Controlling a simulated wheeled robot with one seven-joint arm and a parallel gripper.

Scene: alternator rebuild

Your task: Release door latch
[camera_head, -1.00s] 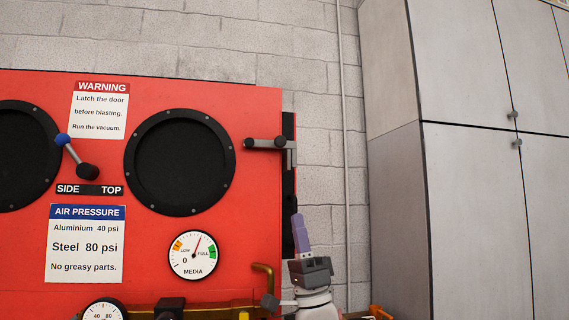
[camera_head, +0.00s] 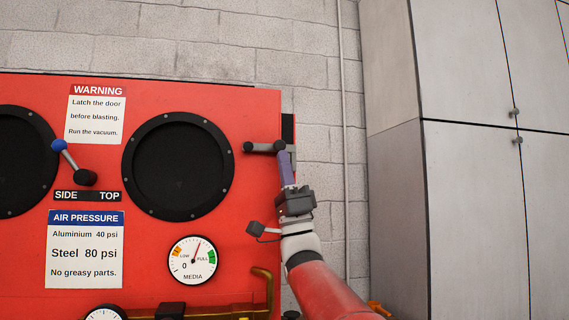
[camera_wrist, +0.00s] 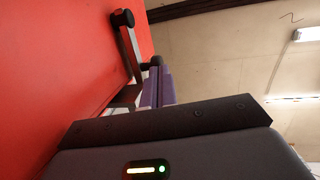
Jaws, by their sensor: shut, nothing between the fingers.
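The door latch (camera_head: 262,147) is a dark horizontal lever with a black knob at its left end and a pivot at its right, on the right edge of the red blast cabinet (camera_head: 225,115). In the wrist view the latch (camera_wrist: 129,45) stands out from the red panel ahead of the fingers. My gripper (camera_head: 283,154) points up, with its purple fingers shut and empty. Its tips are just below the pivot end of the latch and overlap its grey bracket. I cannot tell whether they touch it. The wrist view shows the purple fingers (camera_wrist: 158,85) beside the latch.
A blue-knobbed selector lever (camera_head: 72,162) and round black glove ports (camera_head: 178,165) are on the cabinet face. A brass-coloured pipe (camera_head: 263,280) sticks out below the latch. A block wall (camera_head: 325,75) and a grey locker (camera_head: 460,70) stand to the right.

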